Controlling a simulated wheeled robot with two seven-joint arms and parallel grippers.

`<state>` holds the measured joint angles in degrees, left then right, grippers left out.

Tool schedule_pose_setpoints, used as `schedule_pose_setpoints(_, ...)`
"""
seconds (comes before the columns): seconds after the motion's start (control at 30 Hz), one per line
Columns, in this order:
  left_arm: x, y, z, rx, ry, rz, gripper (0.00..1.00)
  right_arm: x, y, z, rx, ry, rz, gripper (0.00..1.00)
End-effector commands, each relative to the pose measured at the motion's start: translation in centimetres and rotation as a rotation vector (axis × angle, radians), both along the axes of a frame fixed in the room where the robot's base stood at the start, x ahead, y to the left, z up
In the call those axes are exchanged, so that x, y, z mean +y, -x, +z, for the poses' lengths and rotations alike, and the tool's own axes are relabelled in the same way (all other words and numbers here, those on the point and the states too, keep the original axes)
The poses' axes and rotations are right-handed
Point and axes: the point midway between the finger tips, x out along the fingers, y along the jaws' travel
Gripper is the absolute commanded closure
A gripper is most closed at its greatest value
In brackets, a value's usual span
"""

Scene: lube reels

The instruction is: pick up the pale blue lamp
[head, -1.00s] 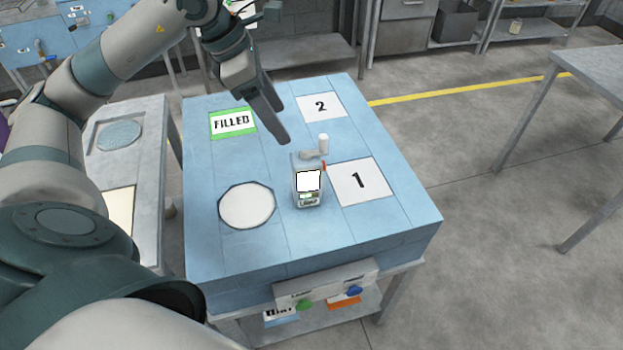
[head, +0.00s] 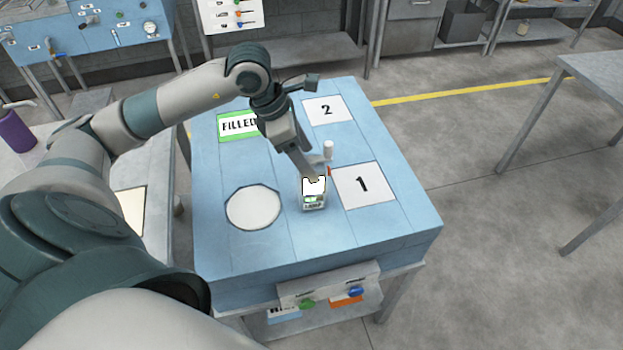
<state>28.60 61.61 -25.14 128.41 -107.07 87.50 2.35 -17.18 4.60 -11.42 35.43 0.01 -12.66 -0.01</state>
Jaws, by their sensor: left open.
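The pale blue lamp (head: 314,199), a small boxy body with a white panel and a label on its front, stands upright on the blue table top (head: 290,235). It is between the white round pad and the square marked 1. My left gripper (head: 311,177) points down at the lamp's top, with its open fingers overlapping the upper part in the picture. I cannot tell whether the fingers touch it. The lamp's upper back is partly hidden by the fingers. My right gripper is out of view.
The white round pad (head: 253,208), the square marked 1 (head: 363,185), the square marked 2 (head: 327,110) and the green-edged FILLED label (head: 235,126) look bare. A purple bottle (head: 17,131) stands at far left.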

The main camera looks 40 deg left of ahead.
Motion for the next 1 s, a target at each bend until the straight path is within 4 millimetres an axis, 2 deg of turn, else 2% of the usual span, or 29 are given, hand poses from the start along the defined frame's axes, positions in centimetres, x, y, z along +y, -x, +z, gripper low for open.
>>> schedule_pose_setpoints(0.2, -0.4, -0.3, -1.2, -0.001, -0.001, -0.002, 0.34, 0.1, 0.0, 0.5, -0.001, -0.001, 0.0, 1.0)
schedule_pose_setpoints(0.5, -0.4, -0.3, -1.2, -0.001, -0.001, -0.001, 0.34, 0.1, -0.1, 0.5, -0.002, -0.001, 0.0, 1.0)
schedule_pose_setpoints(0.67, -0.7, -0.4, -1.8, 0.003, 0.0, -0.001, 0.34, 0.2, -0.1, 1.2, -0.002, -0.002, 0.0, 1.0)
schedule_pose_setpoints(0.87, -1.5, -0.9, -3.6, 0.004, 0.001, 0.0, 0.34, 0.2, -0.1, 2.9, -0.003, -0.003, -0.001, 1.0)
schedule_pose_setpoints(1.0, -1.9, -1.4, -5.2, 0.002, 0.002, 0.001, 0.34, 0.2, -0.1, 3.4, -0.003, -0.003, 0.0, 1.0)
